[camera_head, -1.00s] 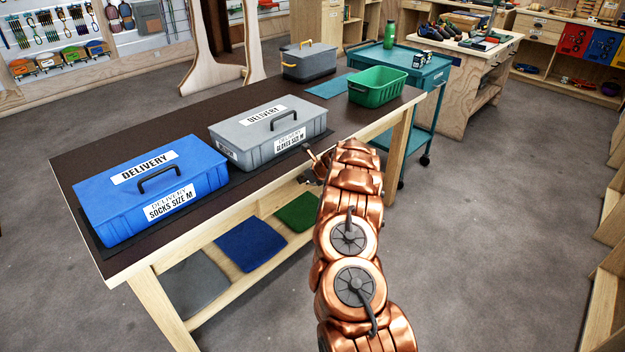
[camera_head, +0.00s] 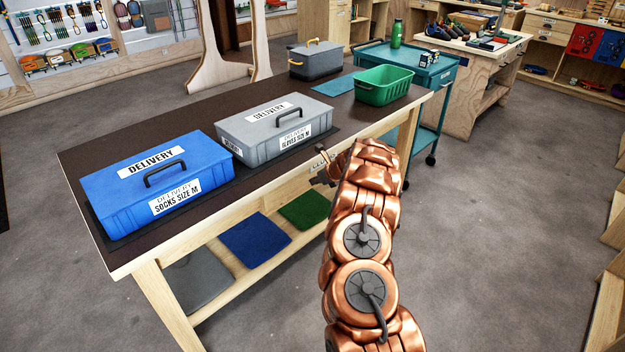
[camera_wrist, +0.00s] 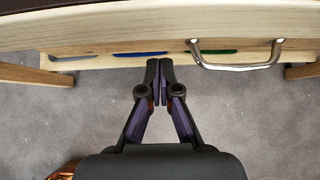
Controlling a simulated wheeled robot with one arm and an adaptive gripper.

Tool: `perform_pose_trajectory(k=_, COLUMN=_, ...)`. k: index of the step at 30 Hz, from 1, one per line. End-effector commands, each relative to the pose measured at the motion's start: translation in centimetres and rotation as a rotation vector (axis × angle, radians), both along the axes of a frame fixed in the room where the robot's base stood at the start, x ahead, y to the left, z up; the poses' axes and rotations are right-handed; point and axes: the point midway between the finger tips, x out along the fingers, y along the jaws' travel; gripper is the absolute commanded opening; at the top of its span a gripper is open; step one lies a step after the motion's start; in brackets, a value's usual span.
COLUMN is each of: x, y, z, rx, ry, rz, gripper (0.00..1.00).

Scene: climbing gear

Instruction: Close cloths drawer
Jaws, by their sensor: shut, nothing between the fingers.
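The wooden front (camera_wrist: 120,34) of the workbench spans the top of the wrist view, with a bent metal handle (camera_wrist: 237,66) on its right part. I cannot tell how far any drawer stands out, and no drawer inside shows. My gripper (camera_wrist: 159,66) is shut and empty, its fingertips together below the wooden front and left of the handle. In the head view, my gripper (camera_head: 324,178) is at the bench's front side, partly hidden by my copper arm.
On the bench (camera_head: 290,166) stand a blue delivery box (camera_head: 115,205), a grey one (camera_head: 240,136), a dark grey toolbox (camera_head: 318,66) and a green basket (camera_head: 383,92). Floor right of my arm is clear.

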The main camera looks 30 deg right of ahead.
Motion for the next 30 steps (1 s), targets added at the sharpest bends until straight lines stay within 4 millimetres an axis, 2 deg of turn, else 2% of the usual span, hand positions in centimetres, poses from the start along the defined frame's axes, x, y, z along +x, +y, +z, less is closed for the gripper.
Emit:
perform_pose_trajectory(k=12, x=-3.5, y=-1.6, z=3.3, rx=0.0, ry=-0.002, rz=-0.01, gripper=0.0)
perform_pose_trajectory(k=22, x=-6.1, y=-2.0, z=5.9, rx=0.0, ry=-0.001, rz=-0.008, gripper=0.0)
perform_pose_trajectory(k=30, x=-7.3, y=-2.2, z=6.8, rx=0.001, ry=0.002, rz=-0.007, gripper=0.0)
